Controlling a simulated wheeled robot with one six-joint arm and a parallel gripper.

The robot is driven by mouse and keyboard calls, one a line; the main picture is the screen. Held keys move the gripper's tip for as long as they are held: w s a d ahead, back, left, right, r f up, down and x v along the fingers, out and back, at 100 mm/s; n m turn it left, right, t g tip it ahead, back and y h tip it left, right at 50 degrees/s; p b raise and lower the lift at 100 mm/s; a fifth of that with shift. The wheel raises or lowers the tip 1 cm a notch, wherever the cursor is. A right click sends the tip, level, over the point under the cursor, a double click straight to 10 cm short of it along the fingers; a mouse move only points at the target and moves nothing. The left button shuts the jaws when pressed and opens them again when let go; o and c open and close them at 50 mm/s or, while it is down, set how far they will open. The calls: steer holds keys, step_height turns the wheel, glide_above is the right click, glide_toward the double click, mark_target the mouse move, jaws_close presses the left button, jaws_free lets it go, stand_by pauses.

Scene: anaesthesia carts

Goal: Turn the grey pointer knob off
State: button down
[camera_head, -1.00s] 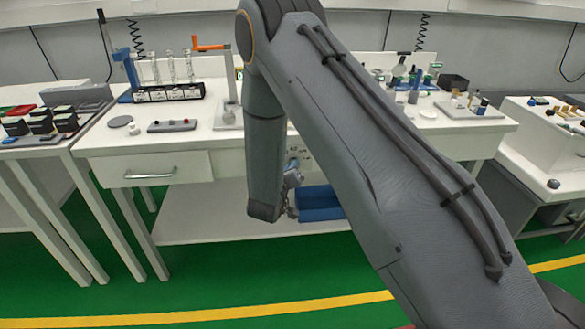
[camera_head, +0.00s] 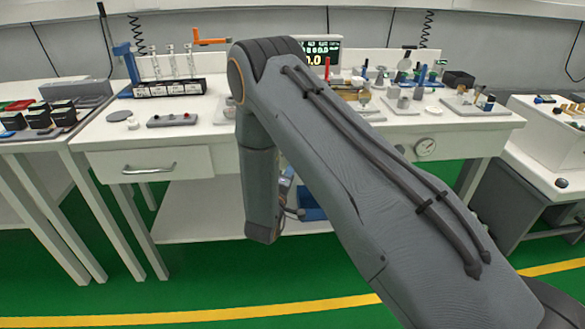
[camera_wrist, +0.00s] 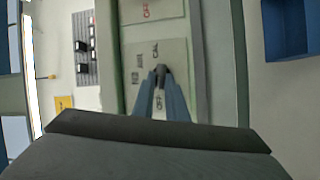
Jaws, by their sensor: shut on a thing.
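The grey pointer knob (camera_wrist: 161,70) shows in the wrist view as a small dark piece on a pale panel (camera_wrist: 178,52) with small printed marks. My gripper (camera_wrist: 161,78) reaches over the panel, its two blue-grey fingers closed on the knob from both sides. The fingers hide much of the knob, so I cannot tell which mark it points at. In the head view my arm covers the knob and most of the gripper.
A blue bin (camera_head: 313,207) is on the lower shelf; it also shows in the wrist view (camera_wrist: 289,28).

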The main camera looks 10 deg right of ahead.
steer(key=shift+w+r+n+t, duration=0.1)
steer(key=shift+w+n+t, duration=0.05)
steer(key=shift+n+t, duration=0.15)
steer(key=c, duration=1.8)
jaws_free()
steer(key=shift+o, duration=0.2)
steer(key=shift+d, duration=0.1)
steer(key=v, duration=0.7)
steer(key=shift+s+a+b, duration=0.2)
steer(key=shift+s+b, duration=0.15)
steer(key=shift+b, duration=0.05)
